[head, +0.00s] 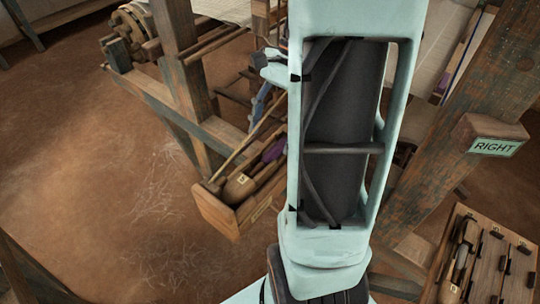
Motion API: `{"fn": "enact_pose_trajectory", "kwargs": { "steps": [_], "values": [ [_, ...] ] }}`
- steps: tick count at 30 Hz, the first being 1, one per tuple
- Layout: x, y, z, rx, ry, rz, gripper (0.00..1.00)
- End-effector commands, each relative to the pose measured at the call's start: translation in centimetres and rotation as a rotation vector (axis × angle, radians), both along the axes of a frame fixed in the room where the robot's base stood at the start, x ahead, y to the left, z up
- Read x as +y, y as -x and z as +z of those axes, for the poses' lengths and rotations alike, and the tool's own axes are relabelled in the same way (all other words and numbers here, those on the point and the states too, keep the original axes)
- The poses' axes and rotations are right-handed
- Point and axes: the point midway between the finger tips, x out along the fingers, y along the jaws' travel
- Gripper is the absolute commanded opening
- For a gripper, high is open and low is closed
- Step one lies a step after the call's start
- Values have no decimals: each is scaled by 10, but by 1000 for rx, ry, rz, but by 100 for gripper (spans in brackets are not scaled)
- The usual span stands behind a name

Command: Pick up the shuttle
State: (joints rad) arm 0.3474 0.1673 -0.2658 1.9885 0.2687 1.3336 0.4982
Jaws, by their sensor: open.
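A wooden box (230,221) left of my arm holds a brown, rounded wooden piece (238,189) with a small pale tag; it looks like a shuttle. A purple piece (273,150) lies farther back in the box; I cannot tell whether it is part of a shuttle. My pale green arm crosses the middle of the view and hides the box's right side. A small blue-grey part (261,103) beside the arm, above the back of the box, seems to be my gripper. It appears open and apart from the brown piece; its fingertips are not clear.
A loom post (186,90) and a lower beam (170,105) stand left of the box. A thick slanted post (455,120) with a RIGHT sign (494,147) stands at right. A tool board (492,255) is at lower right. The earth floor (90,170) at left is clear.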

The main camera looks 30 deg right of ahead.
Motion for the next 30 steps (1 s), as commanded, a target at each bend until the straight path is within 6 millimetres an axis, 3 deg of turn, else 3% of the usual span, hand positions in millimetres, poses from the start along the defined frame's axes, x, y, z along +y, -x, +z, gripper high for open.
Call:
{"fn": "enact_pose_trajectory", "kwargs": {
  "steps": [5,15,23,30],
  "values": [
    [5,2,-12,2,0,2,61],
    [21,6,-53,2,1,1,61],
    [22,6,-57,0,2,1,61],
    [22,6,-56,0,2,0,36]
  ]
}}
